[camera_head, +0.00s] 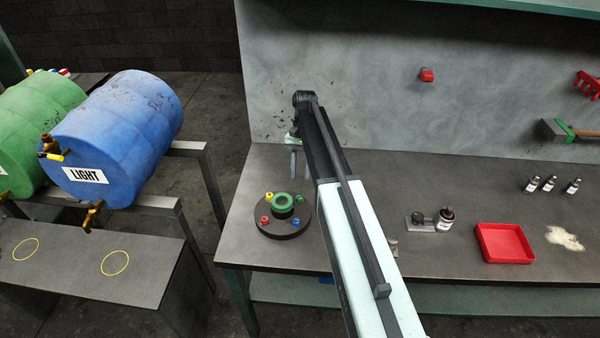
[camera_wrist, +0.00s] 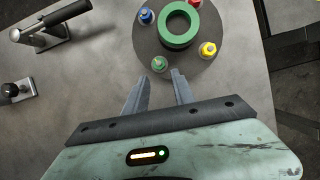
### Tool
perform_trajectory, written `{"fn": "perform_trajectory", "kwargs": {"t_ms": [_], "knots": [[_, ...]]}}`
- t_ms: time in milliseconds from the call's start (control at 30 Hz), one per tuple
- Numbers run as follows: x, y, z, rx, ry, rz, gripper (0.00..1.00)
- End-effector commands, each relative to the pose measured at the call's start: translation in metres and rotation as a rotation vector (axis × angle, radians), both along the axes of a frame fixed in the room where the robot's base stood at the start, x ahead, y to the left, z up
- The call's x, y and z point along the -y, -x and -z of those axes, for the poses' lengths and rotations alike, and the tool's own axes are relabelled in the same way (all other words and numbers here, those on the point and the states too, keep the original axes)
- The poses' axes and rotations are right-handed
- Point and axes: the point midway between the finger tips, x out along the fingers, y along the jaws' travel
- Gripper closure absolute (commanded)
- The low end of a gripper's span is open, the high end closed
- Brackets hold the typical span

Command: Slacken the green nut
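The small green nut (camera_head: 299,198) sits on the far right of a round dark disc (camera_head: 282,234). In the wrist view the green nut (camera_wrist: 159,64) is on the near edge of the disc (camera_wrist: 177,62). A large green ring (camera_wrist: 178,25) stands at the disc's middle. Blue (camera_wrist: 146,16), red (camera_wrist: 193,3) and yellow (camera_wrist: 208,50) nuts are spaced around it. My gripper (camera_head: 300,178) is over the bench behind the disc. In the wrist view my gripper (camera_wrist: 159,76) has its two fingers apart and empty, with the green nut just beyond the tips, roughly between them.
The disc stands on the grey bench (camera_head: 350,160) near its left end. A metal fixture with a dark handle (camera_wrist: 55,25) is left in the wrist view. A red tray (camera_head: 505,243) and small bottles (camera_head: 549,184) are further right.

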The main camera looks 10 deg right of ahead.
Motion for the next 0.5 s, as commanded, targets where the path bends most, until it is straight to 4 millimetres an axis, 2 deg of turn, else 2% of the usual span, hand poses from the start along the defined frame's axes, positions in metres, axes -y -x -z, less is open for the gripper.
{"fn": "perform_trajectory", "kwargs": {"t_ms": [33, 67, 167, 267, 400, 500], "knots": [[0.0, 0.0, 0.001, 0.0, 0.0, 0.0, 0.64], [0.0, 0.0, 0.001, -0.001, 0.002, 0.005, 0.56], [0.0, -0.003, 0.002, 0.001, 0.038, 0.098, 0.56], [0.004, -0.004, 0.008, 0.041, 0.138, 0.352, 0.56], [0.006, 0.012, 0.009, 0.144, 0.272, 0.784, 0.56], [0.003, 0.026, 0.003, 0.216, 0.313, 1.006, 0.56]]}}
